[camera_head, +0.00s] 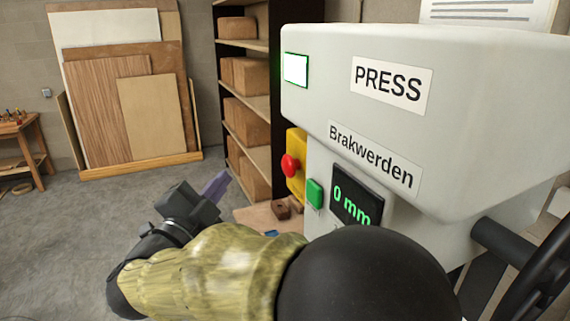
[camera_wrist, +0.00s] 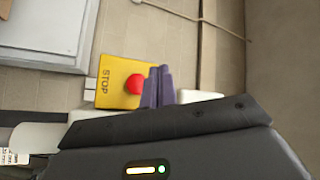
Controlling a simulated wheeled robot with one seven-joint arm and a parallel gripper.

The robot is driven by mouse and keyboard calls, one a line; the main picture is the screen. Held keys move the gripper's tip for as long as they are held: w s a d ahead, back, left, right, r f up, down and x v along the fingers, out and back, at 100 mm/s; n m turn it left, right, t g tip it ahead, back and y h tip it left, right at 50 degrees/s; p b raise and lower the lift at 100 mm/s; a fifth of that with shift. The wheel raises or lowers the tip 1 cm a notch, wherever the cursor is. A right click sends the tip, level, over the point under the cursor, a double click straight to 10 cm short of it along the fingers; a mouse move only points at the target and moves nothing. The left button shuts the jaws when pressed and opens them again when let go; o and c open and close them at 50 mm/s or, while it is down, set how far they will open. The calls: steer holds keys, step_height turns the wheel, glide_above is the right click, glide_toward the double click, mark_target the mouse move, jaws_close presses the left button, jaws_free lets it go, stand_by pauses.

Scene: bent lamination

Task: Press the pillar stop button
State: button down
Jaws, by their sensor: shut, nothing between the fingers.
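In the head view a red mushroom button (camera_head: 290,165) sticks out from a yellow box (camera_head: 298,150) on the left side of the grey press. In the wrist view a yellow box (camera_wrist: 112,80) marked STOP carries a red button (camera_wrist: 136,84). I cannot tell for sure that both views show the same button. My gripper (camera_head: 222,181) has purple fingers, shut and empty, left of the press and apart from its red button in the head view. In the wrist view the fingertips (camera_wrist: 159,70) appear just right of the red button, partly overlapping the box; contact cannot be told.
The press (camera_head: 400,120) fills the right side, with a green button (camera_head: 315,193) and a display (camera_head: 356,200) reading 0 mm. A shelf (camera_head: 258,103) with wooden blocks stands behind. Boards (camera_head: 125,100) lean at the back wall.

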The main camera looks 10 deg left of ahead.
mark_target(291, 165)
steer(key=w+d, duration=0.4)
steer(key=d, duration=0.3)
steer(key=shift+w+d, duration=0.35)
steer(key=shift+w, duration=0.05)
steer(key=shift+w+a, duration=0.1)
stand_by(0.7)
steer(key=shift+s, duration=0.25)
steer(key=shift+w, duration=0.1)
